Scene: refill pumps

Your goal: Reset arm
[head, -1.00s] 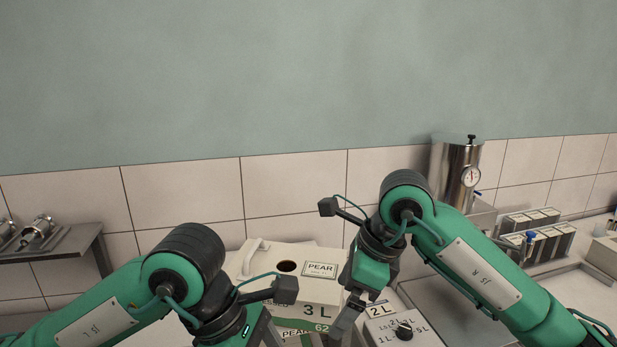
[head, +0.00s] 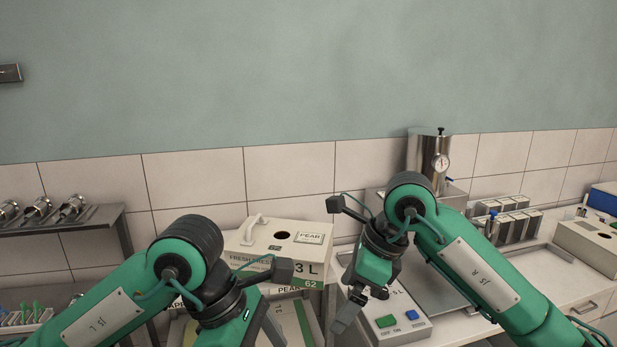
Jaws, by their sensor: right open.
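My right gripper (head: 362,307) hangs down over the white control box (head: 405,328) with green and blue buttons. Its jaws are apart and nothing shows between them. My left gripper (head: 268,327) is low in the picture, in front of the pear container. Its fingertips are partly cut off or hidden, so its opening is unclear. The cream pear container (head: 262,238) has a handle, a dark round opening and a 3 L mark. It stands behind and between both grippers.
A steel tank (head: 424,165) with a gauge stands at the back right. Slim upright containers (head: 512,222) stand beside it. A shelf (head: 75,220) with metal pump parts is at the left. Another cream box (head: 590,246) is at the far right. Bare counter shows at right.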

